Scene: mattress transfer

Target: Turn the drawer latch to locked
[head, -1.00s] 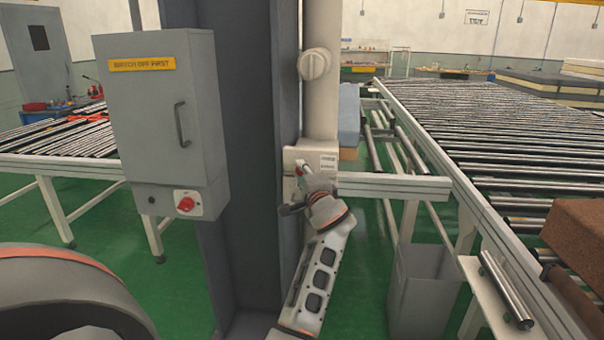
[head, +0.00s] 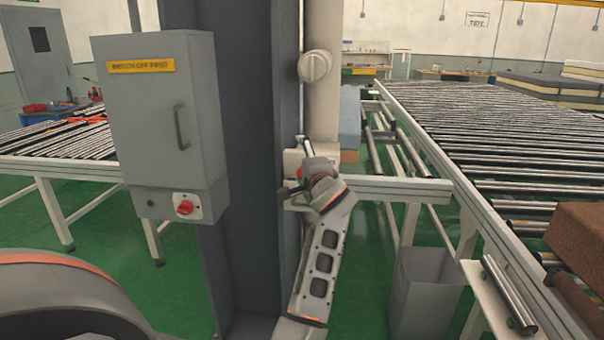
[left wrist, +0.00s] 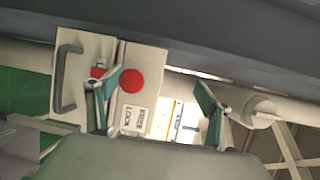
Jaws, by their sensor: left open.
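In the left wrist view a pale drawer front (left wrist: 85,55) carries a grey bar handle (left wrist: 65,80). A small red part (left wrist: 98,72), perhaps the latch, is partly hidden behind one finger, so its setting cannot be told. Beside it are a round red button (left wrist: 131,82) and a small white label plate (left wrist: 133,118). In the head view the pale box (head: 292,160) on the column is mostly covered by my left gripper (head: 296,170). That gripper, also in the left wrist view (left wrist: 158,80), is open and empty, its fingers over the panel. My right gripper is out of view.
A grey cabinet (head: 150,110) with a red switch (head: 185,208) hangs left of the dark column (head: 245,130). A round pale knob (head: 314,66) sits above the box. A roller conveyor (head: 490,130) and a grey bin (head: 425,290) stand to the right.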

